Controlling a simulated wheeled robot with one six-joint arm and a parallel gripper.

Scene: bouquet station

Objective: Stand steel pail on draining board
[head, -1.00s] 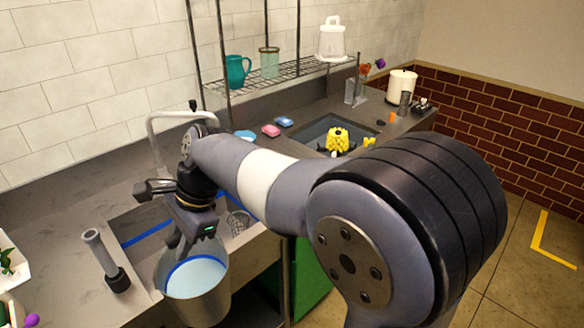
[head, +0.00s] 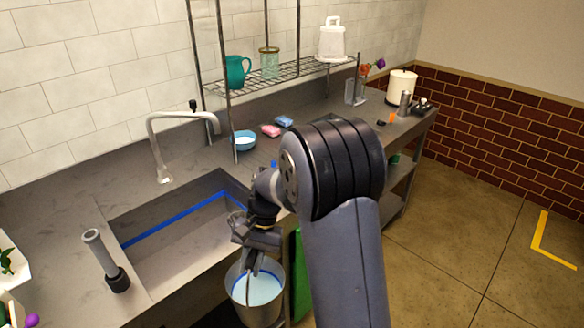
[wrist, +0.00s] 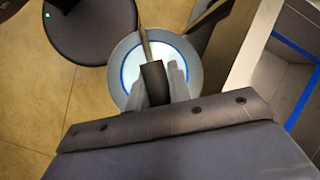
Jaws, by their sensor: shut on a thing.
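The steel pail (head: 258,312) hangs upright below my gripper (head: 254,265), off the front edge of the counter. It holds pale bluish liquid, with a blue band inside the wall. My gripper is shut on the pail's handle. In the wrist view, the pail (wrist: 118,62) shows from above, below the closed fingers (wrist: 162,84), which partly cover it. I cannot make out a draining board for certain; my arm hides part of the counter right of the sink.
The sink (head: 180,240) with a blue line and tap (head: 160,150) lies left of the pail. A grey tube on a black base (head: 105,262) stands left of the sink. A blue bowl (head: 243,142) and two sponges (head: 271,131) sit behind. Floor is clear at right.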

